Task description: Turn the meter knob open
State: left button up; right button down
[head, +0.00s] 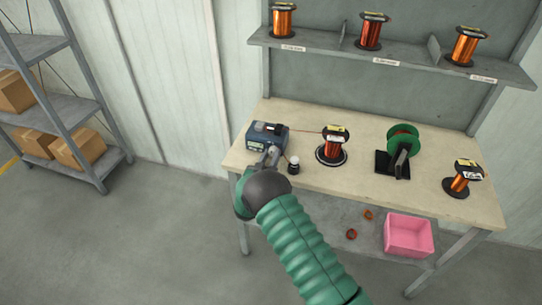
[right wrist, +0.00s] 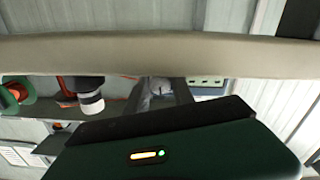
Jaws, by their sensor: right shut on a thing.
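The meter (head: 262,135) is a small blue-grey box at the left end of the workbench, with a display and buttons on its front. My right gripper (head: 270,157) reaches its front from below and is shut on the meter knob. The gripper and wrist hide the knob in the head view. In the right wrist view the fingers (right wrist: 162,95) close around a small grey round part, apparently the knob (right wrist: 158,88). How far the knob is turned cannot be told. My left gripper is not in view.
A small black-and-white bottle (head: 293,165) stands close right of my gripper. A copper spool (head: 333,147), a green reel stand (head: 402,145) and another spool (head: 461,178) stand farther right on the workbench (head: 365,182). A pink bin (head: 408,236) sits on the lower shelf.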

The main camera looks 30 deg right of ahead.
jog(key=n, duration=0.7)
jog(key=shift+s+a+f, duration=0.1)
jog(key=shift+f, duration=0.2)
dwell(0.4)
jog(key=c, duration=1.4)
grip_release()
jog(key=shift+o, duration=0.2)
jog(key=v, duration=1.6)
jog(key=shift+s+a, duration=0.15)
jog(key=shift+a, duration=0.2)
